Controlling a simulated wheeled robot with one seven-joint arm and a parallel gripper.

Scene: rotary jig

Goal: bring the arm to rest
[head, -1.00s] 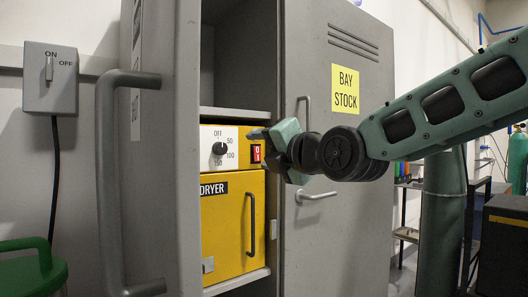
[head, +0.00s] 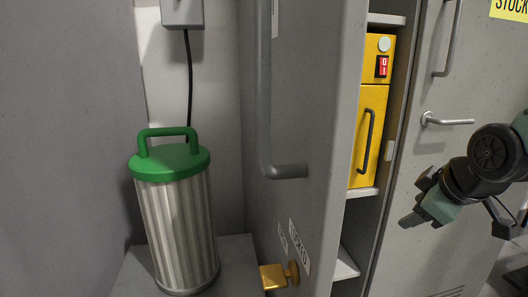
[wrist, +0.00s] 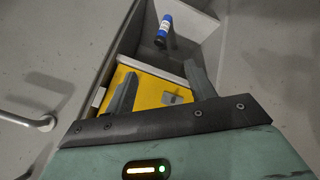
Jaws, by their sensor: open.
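My gripper (head: 418,206) is at the right of the head view, in front of the grey locker door on the right, with nothing visible in it. In the wrist view its two fingers (wrist: 160,88) stand apart, with the yellow dryer (wrist: 150,90) and the cabinet's inside seen beyond and between them. In the head view the yellow dryer (head: 368,130) sits on a shelf inside the open cabinet, to the left of my gripper. The dryer has a red switch (head: 382,66) and a dark handle.
A grey cabinet door (head: 310,120) stands open at the middle, with a brass latch (head: 278,276) low on it. A ribbed canister (head: 178,225) with a green lid stands at left. A door handle (head: 447,121) juts out above my gripper. A blue bottle (wrist: 164,28) shows in the wrist view.

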